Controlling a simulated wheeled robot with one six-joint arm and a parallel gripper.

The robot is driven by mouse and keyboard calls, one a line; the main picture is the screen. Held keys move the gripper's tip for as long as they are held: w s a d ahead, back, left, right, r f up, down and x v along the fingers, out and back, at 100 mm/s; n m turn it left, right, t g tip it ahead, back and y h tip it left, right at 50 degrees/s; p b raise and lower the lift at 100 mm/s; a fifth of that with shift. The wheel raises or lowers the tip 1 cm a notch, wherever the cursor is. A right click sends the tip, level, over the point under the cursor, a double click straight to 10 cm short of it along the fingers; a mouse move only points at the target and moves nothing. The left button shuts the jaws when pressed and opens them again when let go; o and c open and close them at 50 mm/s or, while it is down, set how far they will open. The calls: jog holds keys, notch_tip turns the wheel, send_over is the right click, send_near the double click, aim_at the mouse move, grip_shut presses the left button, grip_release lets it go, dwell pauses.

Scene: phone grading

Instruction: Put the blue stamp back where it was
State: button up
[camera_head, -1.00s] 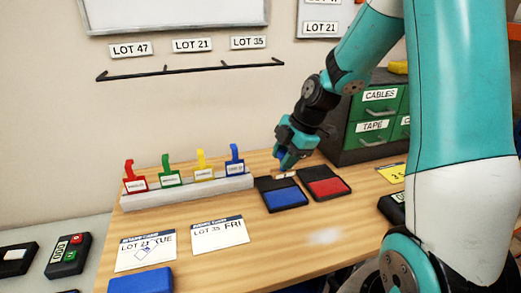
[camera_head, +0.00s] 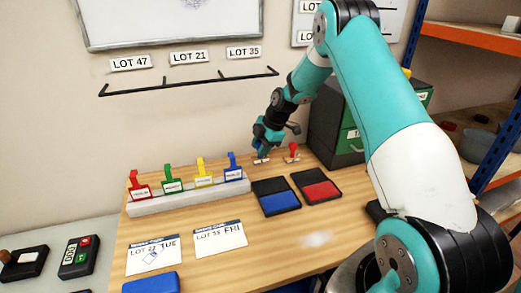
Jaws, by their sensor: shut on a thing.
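My gripper (camera_head: 264,150) is at the back of the wooden table, behind the blue ink pad (camera_head: 279,202). It is shut on a small stamp, the blue stamp (camera_head: 262,160), of which mainly the pale base shows below the fingers. The gripper hides most of it, and I cannot tell whether the base touches the table. A red-handled stamp (camera_head: 291,153) stands upright just to its right, apart from it. The red ink pad (camera_head: 317,190) lies beside the blue pad.
A grey rack (camera_head: 190,200) holds red, green, yellow and blue tagged pieces at left. Two cards (camera_head: 153,257) lie in front of it, with a blue block (camera_head: 150,283) below. A green drawer cabinet (camera_head: 348,140) stands at back right.

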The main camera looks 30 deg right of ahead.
jog(key=shift+f+p, duration=0.35)
jog(key=shift+f, duration=0.45)
jog(key=shift+w+f+p, duration=0.2)
jog(key=shift+f+p, duration=0.25)
jog(key=shift+f, duration=0.15)
jog(key=shift+f+b, duration=0.15)
jog(key=shift+b, duration=0.15)
jog(key=o, duration=0.8)
